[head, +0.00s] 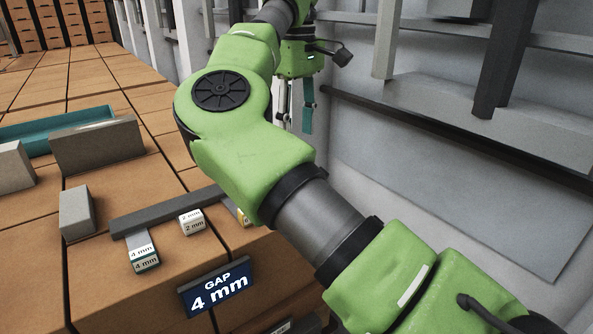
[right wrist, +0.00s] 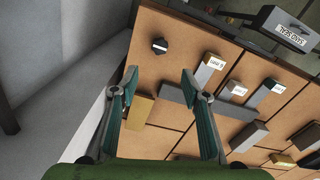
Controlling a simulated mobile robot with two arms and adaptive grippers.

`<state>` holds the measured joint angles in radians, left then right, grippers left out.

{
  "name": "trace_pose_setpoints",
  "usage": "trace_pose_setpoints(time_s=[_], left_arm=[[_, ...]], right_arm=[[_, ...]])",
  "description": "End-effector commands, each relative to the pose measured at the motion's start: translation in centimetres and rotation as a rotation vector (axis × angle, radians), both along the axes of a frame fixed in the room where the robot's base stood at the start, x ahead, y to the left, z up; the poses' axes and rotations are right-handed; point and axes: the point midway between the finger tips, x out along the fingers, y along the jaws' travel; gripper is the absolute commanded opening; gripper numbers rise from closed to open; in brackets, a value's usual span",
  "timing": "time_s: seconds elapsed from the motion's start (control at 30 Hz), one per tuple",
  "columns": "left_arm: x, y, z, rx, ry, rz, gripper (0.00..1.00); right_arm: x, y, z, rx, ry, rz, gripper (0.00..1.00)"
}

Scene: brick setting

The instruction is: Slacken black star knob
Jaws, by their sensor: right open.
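The black star knob (right wrist: 160,45) shows in the right wrist view, on the brown brick surface at the upper middle. It is not visible in the head view. My right gripper (right wrist: 159,76) is open and empty, its two teal fingers apart with the knob beyond the tips, roughly between them in the picture. I see no contact with the knob. In the head view the right gripper (head: 295,118) hangs at the far end of my green arm, partly hidden by it. My left gripper is in neither view.
A blue "GAP 4 mm" sign (head: 216,288) stands in front. A grey bar (head: 165,212), a 4 mm block (head: 143,254), a 2 mm block (head: 191,222) and a teal channel (head: 60,130) lie on the bricks. A grey wall with rails (head: 440,150) is at right.

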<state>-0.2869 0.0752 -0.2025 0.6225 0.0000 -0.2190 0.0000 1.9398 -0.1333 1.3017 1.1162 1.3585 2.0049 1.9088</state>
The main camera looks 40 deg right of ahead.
Motion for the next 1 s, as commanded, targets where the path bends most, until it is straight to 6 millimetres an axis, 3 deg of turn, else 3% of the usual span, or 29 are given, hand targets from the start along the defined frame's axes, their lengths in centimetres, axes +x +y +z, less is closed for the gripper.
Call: trace_pose_setpoints(time_s=[0.1,0.23,0.37,0.6,0.8,1.0], left_arm=[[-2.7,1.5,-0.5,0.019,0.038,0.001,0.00],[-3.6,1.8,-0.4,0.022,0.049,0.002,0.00],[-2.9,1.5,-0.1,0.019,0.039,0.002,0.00],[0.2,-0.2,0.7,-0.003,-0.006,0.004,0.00],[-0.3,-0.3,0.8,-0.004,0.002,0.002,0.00],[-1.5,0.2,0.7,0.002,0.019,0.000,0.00]], right_arm=[[-0.1,0.0,-2.1,0.001,0.004,-0.003,0.42],[-0.1,0.1,-4.6,0.002,0.004,-0.003,0.42],[-0.1,0.0,-7.4,0.001,0.005,-0.002,0.42],[-0.1,0.0,-11.5,0.002,0.003,-0.001,0.42],[-0.1,0.0,-13.0,0.001,0.002,-0.001,0.42],[0.0,-0.1,-13.2,0.000,0.001,-0.001,0.42]])
